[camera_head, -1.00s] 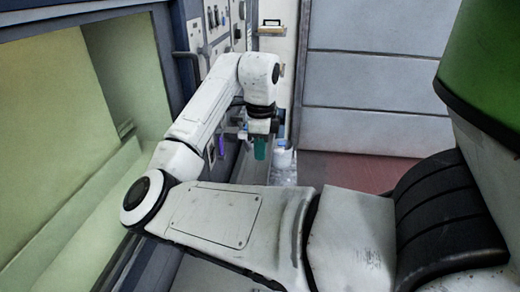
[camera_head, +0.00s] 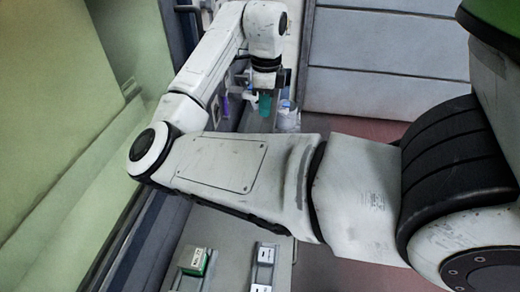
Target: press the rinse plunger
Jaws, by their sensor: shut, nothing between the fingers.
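My gripper (camera_head: 266,84) hangs below the white wrist, beside the panelled wall. It is small and dark here, and looks shut with nothing held. A teal piece (camera_head: 265,105) shows just under it; I cannot tell whether it is part of the gripper or something behind. I cannot make out the rinse plunger for certain. A purple upright piece (camera_head: 224,106) and a small white fitting (camera_head: 250,96) show left of the gripper, near the wall. My forearm hides part of that wall.
Below my arm, a grey surface (camera_head: 230,262) carries a green-and-white box (camera_head: 194,261) and a rail with white labelled blocks (camera_head: 264,255). Reddish floor (camera_head: 350,125) is clear at right.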

